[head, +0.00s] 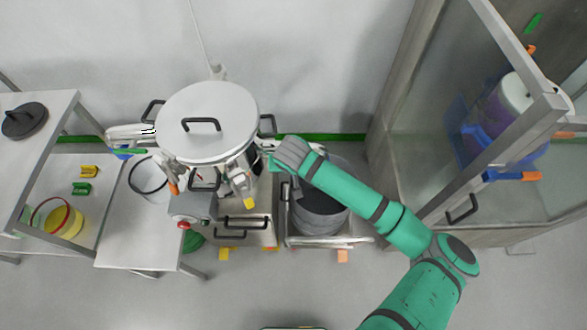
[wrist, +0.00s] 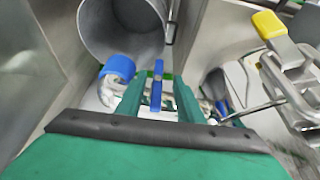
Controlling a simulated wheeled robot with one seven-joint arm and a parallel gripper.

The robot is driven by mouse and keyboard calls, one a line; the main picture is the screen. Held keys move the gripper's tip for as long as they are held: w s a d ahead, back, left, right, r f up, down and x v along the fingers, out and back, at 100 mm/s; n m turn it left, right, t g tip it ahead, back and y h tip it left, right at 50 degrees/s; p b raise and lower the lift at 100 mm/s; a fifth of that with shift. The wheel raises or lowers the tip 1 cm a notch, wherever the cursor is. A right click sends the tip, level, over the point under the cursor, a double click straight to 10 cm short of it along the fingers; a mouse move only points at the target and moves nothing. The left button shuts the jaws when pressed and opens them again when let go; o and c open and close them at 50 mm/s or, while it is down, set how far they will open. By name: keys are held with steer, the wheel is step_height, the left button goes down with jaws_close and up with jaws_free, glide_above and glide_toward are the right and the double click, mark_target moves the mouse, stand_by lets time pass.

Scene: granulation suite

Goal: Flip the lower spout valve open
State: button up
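A narrow blue lever (wrist: 157,88), which looks like the lower spout valve's handle, stands upright in the middle of the wrist view. My gripper (wrist: 160,80) has its two green fingers on either side of the lever, with a gap showing on both sides. It appears open and not closed on the lever. In the head view my gripper (head: 268,160) is at the right of the large lidded steel vessel (head: 225,105); the lever cannot be made out there. The valve body behind the fingers is mostly hidden.
A yellow-tipped clamp (wrist: 268,24) is close on the right in the wrist view. A grey cylinder (wrist: 125,25) and a blue-ended part (wrist: 118,68) are at the left. In the head view a dark round bin (head: 318,218) stands below my forearm, and a glass-fronted cabinet (head: 450,130) is at right.

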steer(key=shift+d+x, duration=0.2)
steer(key=shift+x, duration=1.45)
steer(key=shift+w, duration=0.1)
jaws_close()
steer(key=shift+h, duration=0.3)
steer(key=shift+a+h, duration=0.1)
steer(key=shift+h, duration=0.7)
steer(key=shift+d+r+n+h, duration=0.15)
steer(key=shift+n+h, duration=0.25)
steer(key=shift+h, duration=0.8)
steer(key=shift+d+f+n+h, duration=0.1)
steer(key=shift+n+h, duration=0.3)
steer(key=shift+h, duration=0.8)
steer(key=shift+r, duration=0.1)
